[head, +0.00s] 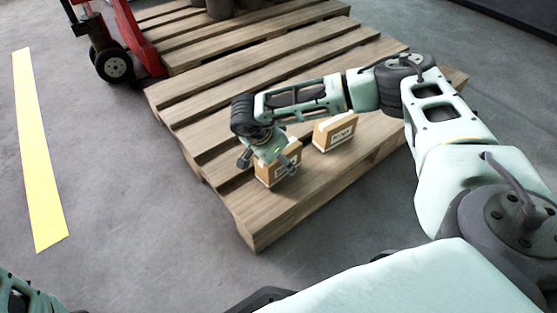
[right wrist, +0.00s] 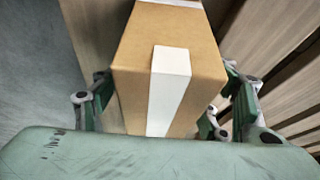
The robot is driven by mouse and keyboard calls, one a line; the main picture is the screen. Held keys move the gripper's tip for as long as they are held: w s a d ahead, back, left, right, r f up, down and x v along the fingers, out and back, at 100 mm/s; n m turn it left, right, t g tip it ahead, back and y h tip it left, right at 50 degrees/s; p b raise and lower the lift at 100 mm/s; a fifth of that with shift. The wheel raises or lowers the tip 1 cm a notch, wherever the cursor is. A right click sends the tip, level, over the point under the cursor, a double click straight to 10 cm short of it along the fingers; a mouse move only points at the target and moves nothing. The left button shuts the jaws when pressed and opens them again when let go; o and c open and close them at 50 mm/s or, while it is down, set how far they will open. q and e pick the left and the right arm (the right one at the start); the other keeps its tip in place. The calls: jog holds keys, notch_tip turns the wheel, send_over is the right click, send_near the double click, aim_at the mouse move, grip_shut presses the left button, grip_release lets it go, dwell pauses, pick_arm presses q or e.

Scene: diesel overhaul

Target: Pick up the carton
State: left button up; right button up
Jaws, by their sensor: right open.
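Two small brown cartons with white labels stand on a wooden pallet. My right gripper (head: 267,160) is at the left carton (head: 277,174), near the pallet's front corner. In the right wrist view this carton (right wrist: 203,45), with a white tape strip on it, sits between the spread fingers (right wrist: 158,105), one on each side. The gripper is open; whether a fingertip touches the carton I cannot tell. The other carton (head: 335,131) stands to the right, apart from the gripper. At the lower left of the head view a piece of my left arm shows, but not its fingers.
The slatted wooden pallet (head: 222,110) lies on a grey concrete floor. A red pallet jack (head: 135,38) with black wheels is at its far left end. Dark cylindrical items (head: 220,8) stand at the back. A yellow floor stripe (head: 38,150) runs at left, with clear floor beside it.

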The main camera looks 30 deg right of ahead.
jog(key=shift+f, duration=0.1)
jog(key=c, duration=1.5)
